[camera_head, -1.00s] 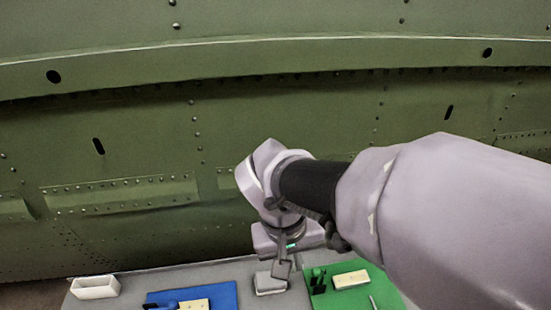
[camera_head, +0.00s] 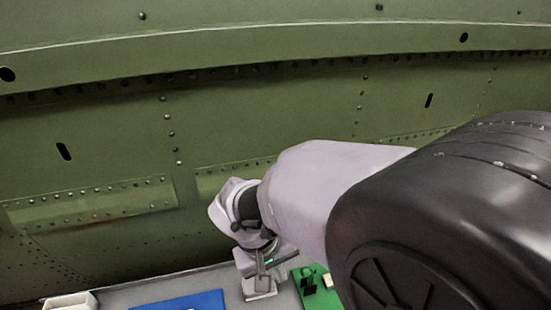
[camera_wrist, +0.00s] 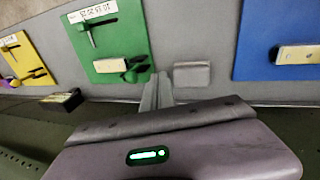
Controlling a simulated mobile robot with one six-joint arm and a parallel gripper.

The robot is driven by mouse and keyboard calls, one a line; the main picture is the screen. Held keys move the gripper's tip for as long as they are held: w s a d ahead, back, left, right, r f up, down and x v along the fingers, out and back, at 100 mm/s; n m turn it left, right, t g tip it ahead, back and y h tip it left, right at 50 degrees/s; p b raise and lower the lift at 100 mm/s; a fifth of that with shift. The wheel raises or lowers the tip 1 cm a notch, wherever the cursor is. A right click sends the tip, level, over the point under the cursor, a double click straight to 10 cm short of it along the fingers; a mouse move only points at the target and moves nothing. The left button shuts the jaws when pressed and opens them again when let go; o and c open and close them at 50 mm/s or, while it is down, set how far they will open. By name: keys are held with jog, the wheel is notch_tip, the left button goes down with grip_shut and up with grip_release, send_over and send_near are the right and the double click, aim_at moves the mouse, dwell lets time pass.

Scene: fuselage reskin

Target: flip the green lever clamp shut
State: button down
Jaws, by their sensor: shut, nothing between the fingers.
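The green board (camera_wrist: 122,38) shows in the wrist view with a cream block (camera_wrist: 108,65) near its edge. The dark green lever clamp (camera_wrist: 135,70) sits at the end of this block; its lever position is too small to tell. In the head view the clamp (camera_head: 308,277) shows on the green board (camera_head: 318,298), partly hidden by my arm. My gripper (camera_wrist: 159,80) is shut and empty, its fingertips just beside the clamp in the wrist view, apparently not touching it. In the head view my gripper (camera_head: 262,276) is left of the clamp.
A small grey block (camera_wrist: 192,74) stands beside the fingers. A blue board (camera_wrist: 275,20) and a yellow board (camera_wrist: 22,50) flank the green one. A white tray (camera_head: 70,302) sits at the table's left. The riveted green fuselage wall (camera_head: 110,150) rises behind.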

aim_at(311, 271)
jog(key=d, duration=0.1)
jog(key=w+d+f, duration=0.1)
jog(key=d, duration=0.1)
jog(key=shift+w+d+f+b, duration=0.3)
jog(key=shift+d+f+b, duration=0.05)
jog(key=shift+b, duration=0.05)
jog(key=shift+r, duration=0.1)
jog(key=shift+w+d+r+g+y+p, duration=0.15)
jog(key=shift+d+r+g+y+p, duration=0.1)
jog(key=shift+d+y+p, duration=0.4)
jog(key=shift+w+d+r+g+y+p, duration=0.2)
jog(key=shift+d+y+p, duration=0.2)
jog(key=shift+p, duration=0.45)
jog(key=shift+w+d+g+y+p, duration=0.15)
jog(key=shift+d+y+p, duration=0.2)
jog(key=shift+d+y, duration=0.3)
jog(key=shift+w+d+g+y+p, duration=0.15)
jog(key=shift+d+y+p, duration=0.2)
jog(key=shift+d+y, duration=0.25)
jog(key=d+y, duration=0.1)
jog(key=f+g+y+b, duration=0.1)
jog(key=y, duration=0.1)
jog(key=w+d+f+y, duration=0.1)
jog(key=y, duration=0.1)
jog(key=shift+d, duration=0.35)
jog(key=shift+r, duration=0.1)
